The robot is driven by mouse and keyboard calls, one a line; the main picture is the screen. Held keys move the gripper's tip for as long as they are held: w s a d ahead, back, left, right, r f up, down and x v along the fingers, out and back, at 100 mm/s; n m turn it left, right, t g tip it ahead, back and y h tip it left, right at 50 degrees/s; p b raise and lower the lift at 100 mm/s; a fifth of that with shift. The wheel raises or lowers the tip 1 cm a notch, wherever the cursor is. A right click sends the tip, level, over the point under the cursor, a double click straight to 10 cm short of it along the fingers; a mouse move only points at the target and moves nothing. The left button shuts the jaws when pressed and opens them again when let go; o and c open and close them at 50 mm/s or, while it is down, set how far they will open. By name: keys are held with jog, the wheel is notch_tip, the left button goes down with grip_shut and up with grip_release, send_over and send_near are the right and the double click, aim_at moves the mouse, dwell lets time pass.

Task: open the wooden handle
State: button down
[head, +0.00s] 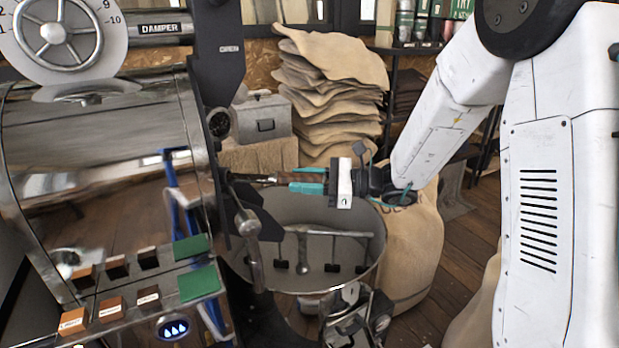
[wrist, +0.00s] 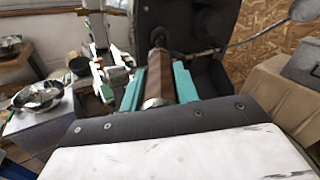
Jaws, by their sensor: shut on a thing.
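The wooden handle (wrist: 159,76) is a brown cylinder with a pale metal end cap, in the middle of the wrist view. It points out from the dark front plate of the roaster (wrist: 187,28). My gripper (wrist: 160,84) has one teal finger along each side of the handle and is shut on it. In the head view my gripper (head: 308,180) is level, reaching left toward the roaster's front plate (head: 218,60). There the handle is mostly hidden between the fingers.
A round metal cooling bin (head: 355,220) with stirring arms lies below my gripper. Stacked sacks (head: 325,85) and a grey box (head: 262,118) stand behind. A full sack (head: 412,245) is right of the bin. A metal lever (head: 250,245) hangs close below left.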

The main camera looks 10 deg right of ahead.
jog(key=c, duration=1.1)
grip_release()
jog(key=v, duration=0.7)
jog(key=shift+s+d, duration=0.15)
jog(key=shift+d, duration=0.2)
